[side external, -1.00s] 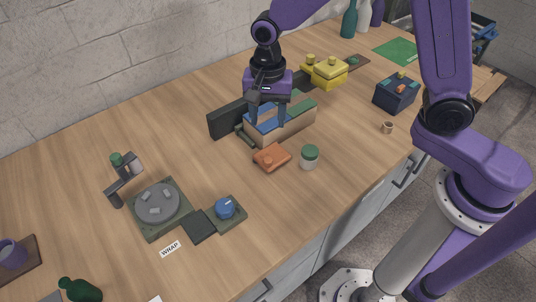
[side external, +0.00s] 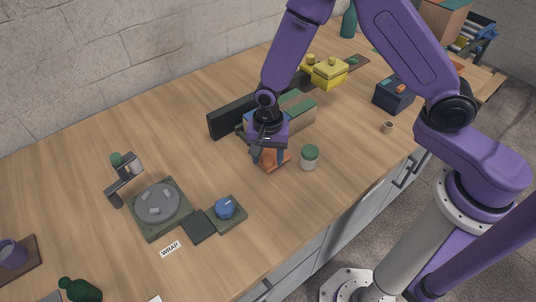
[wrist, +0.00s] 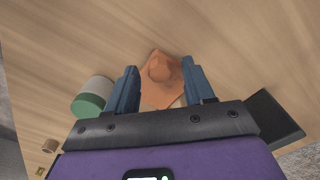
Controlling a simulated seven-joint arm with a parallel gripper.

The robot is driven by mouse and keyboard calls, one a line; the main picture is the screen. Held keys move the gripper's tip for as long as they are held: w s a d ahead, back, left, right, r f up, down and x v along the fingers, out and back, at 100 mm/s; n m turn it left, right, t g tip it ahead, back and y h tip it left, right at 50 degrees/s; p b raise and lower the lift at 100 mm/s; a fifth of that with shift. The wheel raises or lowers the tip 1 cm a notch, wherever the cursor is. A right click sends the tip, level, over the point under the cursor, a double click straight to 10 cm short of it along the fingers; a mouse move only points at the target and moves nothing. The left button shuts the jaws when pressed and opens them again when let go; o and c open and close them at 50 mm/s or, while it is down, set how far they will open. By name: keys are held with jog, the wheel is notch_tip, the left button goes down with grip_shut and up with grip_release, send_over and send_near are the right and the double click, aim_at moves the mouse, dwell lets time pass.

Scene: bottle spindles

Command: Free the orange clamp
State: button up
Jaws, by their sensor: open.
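The orange clamp (side external: 273,166), a flat orange piece with a round knob on top, lies on the wooden table just in front of the striped block. My gripper (side external: 268,158) is open right above it, with its fingers down on either side of the knob. In the wrist view the orange clamp (wrist: 160,90) shows between the two blue fingers of my gripper (wrist: 160,67), with a gap to each. In the side view the fingers partly hide the clamp. I cannot tell how the clamp is fastened.
A green-lidded white jar (side external: 309,158) stands close to the right of the clamp; the jar (wrist: 92,97) also shows in the wrist view. The striped block (side external: 297,115) and a dark upright panel (side external: 230,116) are behind.

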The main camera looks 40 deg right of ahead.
grip_shut()
jog(key=shift+a+m, duration=0.15)
jog(key=shift+m, duration=0.15)
jog(key=a+m, duration=0.1)
jog(key=m, duration=0.1)
jog(key=a+m, duration=0.1)
jog(key=m, duration=0.1)
jog(key=shift+w, duration=0.2)
jog(key=m, duration=0.1)
jog(key=a+m, duration=0.1)
jog(key=m, duration=0.1)
jog(key=w+m, duration=0.1)
jog(key=shift+w+a+m, duration=0.1)
jog(key=shift+a+m, duration=0.15)
jog(key=shift+m, duration=0.15)
jog(key=m, duration=0.1)
jog(key=w+m, duration=0.1)
jog(key=m, duration=0.1)
jog(key=a+m, duration=0.1)
jog(key=shift+w, duration=0.35)
jog(key=shift+w+a+m, duration=0.1)
jog(key=shift+w+m, duration=0.35)
jog(key=shift+m, duration=0.7)
jog(key=shift+w+a+m, duration=0.1)
jog(key=shift+w+m, duration=0.35)
jog(key=shift+m, duration=0.7)
jog(key=shift+d, duration=0.1)
